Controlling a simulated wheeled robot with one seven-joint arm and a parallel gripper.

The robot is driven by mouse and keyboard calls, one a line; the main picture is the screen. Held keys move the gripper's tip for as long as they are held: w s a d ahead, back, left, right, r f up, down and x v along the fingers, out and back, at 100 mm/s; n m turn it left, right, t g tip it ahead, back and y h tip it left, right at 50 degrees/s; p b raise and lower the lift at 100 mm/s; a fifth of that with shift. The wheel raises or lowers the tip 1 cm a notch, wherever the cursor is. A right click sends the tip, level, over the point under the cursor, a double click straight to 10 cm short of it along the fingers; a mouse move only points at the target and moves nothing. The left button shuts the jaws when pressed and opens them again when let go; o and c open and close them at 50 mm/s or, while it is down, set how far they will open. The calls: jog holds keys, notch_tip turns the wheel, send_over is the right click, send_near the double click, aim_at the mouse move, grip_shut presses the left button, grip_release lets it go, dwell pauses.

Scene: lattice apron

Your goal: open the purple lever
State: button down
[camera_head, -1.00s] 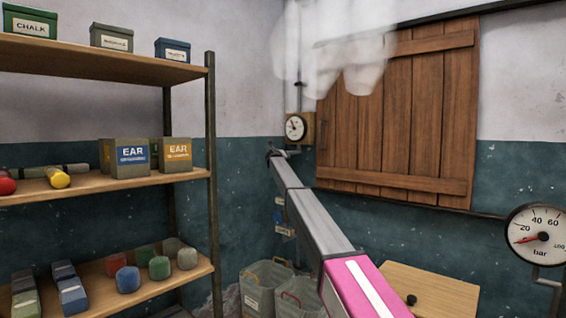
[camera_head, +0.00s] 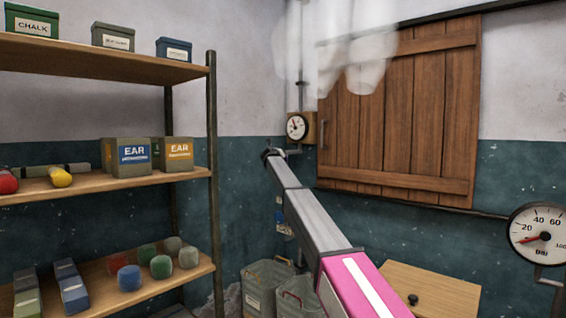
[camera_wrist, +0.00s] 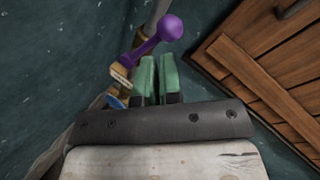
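The purple lever (camera_wrist: 146,45) shows in the wrist view at the upper middle, a slanting arm with a round knob at its upper right end. It is mounted at a pipe fitting. My gripper (camera_wrist: 157,58) has two green fingers with a narrow gap between them, and nothing is seen in the gap. The fingertips are just below the lever's arm and knob; I cannot tell whether they touch. In the head view my gripper (camera_head: 273,154) is small, at the far end of my arm below the small gauge, and no purple can be made out there.
A small gauge (camera_head: 297,127) and the brown wooden shutter (camera_head: 400,115) are close by on the wall. Shelves with boxes (camera_head: 130,157) stand at left. Bins (camera_head: 266,287) are on the floor. A larger gauge (camera_head: 541,235) is at right. White vapour (camera_head: 335,45) hangs above.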

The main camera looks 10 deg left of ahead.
jog(key=f+m+y, duration=0.1)
jog(key=m, duration=0.2)
jog(key=m+t+y, duration=0.6)
jog(key=m+y, duration=0.5)
jog(key=m, duration=2.5)
send_near(286, 160)
jog(key=x, duration=0.7)
jog(key=shift+w+a+r, duration=0.15)
